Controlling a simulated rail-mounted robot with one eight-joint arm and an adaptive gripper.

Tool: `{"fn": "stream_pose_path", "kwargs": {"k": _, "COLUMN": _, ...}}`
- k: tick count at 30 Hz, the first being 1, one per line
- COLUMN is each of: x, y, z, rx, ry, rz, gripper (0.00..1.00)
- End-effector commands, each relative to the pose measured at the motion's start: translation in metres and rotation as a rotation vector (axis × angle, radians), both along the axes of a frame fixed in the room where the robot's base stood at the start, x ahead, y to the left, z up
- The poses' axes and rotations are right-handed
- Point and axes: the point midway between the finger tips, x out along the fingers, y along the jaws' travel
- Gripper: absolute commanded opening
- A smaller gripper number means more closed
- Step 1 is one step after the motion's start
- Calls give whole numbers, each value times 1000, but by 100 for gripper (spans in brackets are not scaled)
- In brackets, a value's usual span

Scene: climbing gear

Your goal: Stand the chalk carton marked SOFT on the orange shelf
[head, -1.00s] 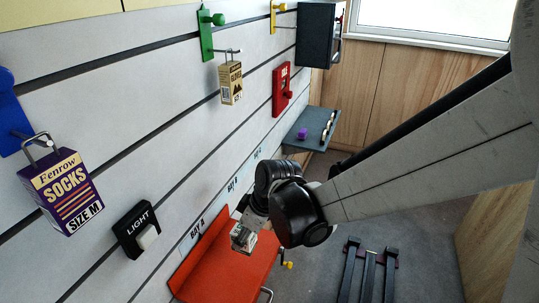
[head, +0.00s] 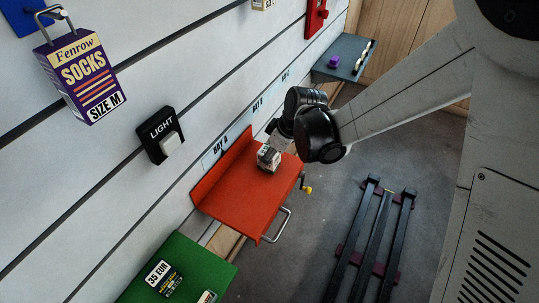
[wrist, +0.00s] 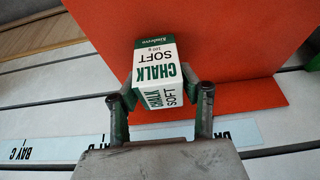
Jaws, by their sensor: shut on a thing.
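The chalk carton (wrist: 155,68) is white with a dark green top band and reads CHALK SOFT in the wrist view. My gripper (wrist: 160,98) is shut on it, with one finger on each side. In the head view the carton (head: 268,158) is at the far part of the orange shelf (head: 240,200), below my gripper (head: 272,146). The orange shelf also fills much of the wrist view (wrist: 240,40). I cannot tell whether the carton's base touches the shelf. The shelf surface around the carton is bare.
A green shelf (head: 190,262) with a price card and a small box is nearer. A grey shelf (head: 345,58) with a purple item is farther off. A light switch (head: 162,136) and a hanging socks box (head: 82,75) are on the slatted wall. Black rails (head: 370,245) lie on the floor.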

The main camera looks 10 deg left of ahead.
Motion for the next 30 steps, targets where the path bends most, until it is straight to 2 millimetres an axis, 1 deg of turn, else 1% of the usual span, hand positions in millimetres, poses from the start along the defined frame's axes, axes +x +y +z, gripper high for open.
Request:
{"fn": "stream_pose_path", "kwargs": {"k": 6, "x": 0, "y": 0, "z": -4, "rx": 0, "ry": 0, "rz": 0, "gripper": 9}}
{"fn": "stream_pose_path", "kwargs": {"k": 7, "x": 0, "y": 0, "z": -4, "rx": 0, "ry": 0, "rz": 0, "gripper": 39}}
{"fn": "stream_pose_path", "kwargs": {"k": 11, "x": 0, "y": 0, "z": -3, "rx": 0, "ry": 0, "rz": 0, "gripper": 56}}
{"fn": "stream_pose_path", "kwargs": {"k": 19, "x": 0, "y": 0, "z": -3, "rx": 0, "ry": 0, "rz": 0, "gripper": 57}}
{"fn": "stream_pose_path", "kwargs": {"k": 23, "x": 0, "y": 0, "z": 3, "rx": 0, "ry": 0, "rz": 0, "gripper": 57}}
{"fn": "stream_pose_path", "kwargs": {"k": 26, "x": -2, "y": -6, "z": 17, "rx": 0, "ry": 0, "rz": -1, "gripper": 57}}
{"fn": "stream_pose_path", "kwargs": {"k": 30, "x": -5, "y": -16, "z": 43, "rx": 0, "ry": -1, "rz": -1, "gripper": 57}}
